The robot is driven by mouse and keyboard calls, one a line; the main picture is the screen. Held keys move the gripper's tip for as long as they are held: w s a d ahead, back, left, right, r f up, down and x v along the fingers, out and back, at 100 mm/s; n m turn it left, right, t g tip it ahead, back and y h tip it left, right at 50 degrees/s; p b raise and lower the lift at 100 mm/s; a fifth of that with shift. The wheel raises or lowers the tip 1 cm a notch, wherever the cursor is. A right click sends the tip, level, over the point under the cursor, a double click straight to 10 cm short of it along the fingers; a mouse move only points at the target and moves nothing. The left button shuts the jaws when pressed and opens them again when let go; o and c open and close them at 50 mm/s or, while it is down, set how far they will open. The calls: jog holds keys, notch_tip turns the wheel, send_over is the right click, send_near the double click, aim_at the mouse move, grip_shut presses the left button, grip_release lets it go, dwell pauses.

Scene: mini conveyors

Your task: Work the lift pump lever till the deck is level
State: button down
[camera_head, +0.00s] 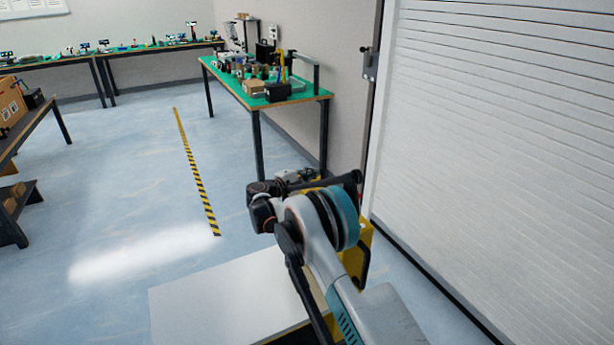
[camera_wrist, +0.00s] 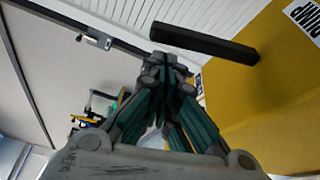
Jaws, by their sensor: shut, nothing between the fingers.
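The lever is a thick black bar (camera_wrist: 204,43) at the top of the wrist view, running across the front of the gripper and in front of a yellow panel (camera_wrist: 265,85). A white label (camera_wrist: 306,18) reading PUMP is on that panel. My gripper (camera_wrist: 172,62) is shut and empty, its fingertips just below the lever's left part; I cannot tell whether they touch it. In the head view, a yellow part (camera_head: 366,250) shows behind my arm. A pale flat surface (camera_head: 215,300), seemingly the deck, lies at lower centre; I cannot tell its tilt.
A white shutter (camera_head: 500,150) fills the right side. A green-topped bench (camera_head: 225,80) with many small items stands along the wall behind. A yellow-black floor stripe (camera_head: 195,170) runs at centre left. The floor (camera_head: 110,190) left of it is clear.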

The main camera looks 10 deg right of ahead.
jog(key=shift+s+d+r, duration=0.1)
jog(key=shift+s+r, duration=0.05)
jog(key=shift+s, duration=0.25)
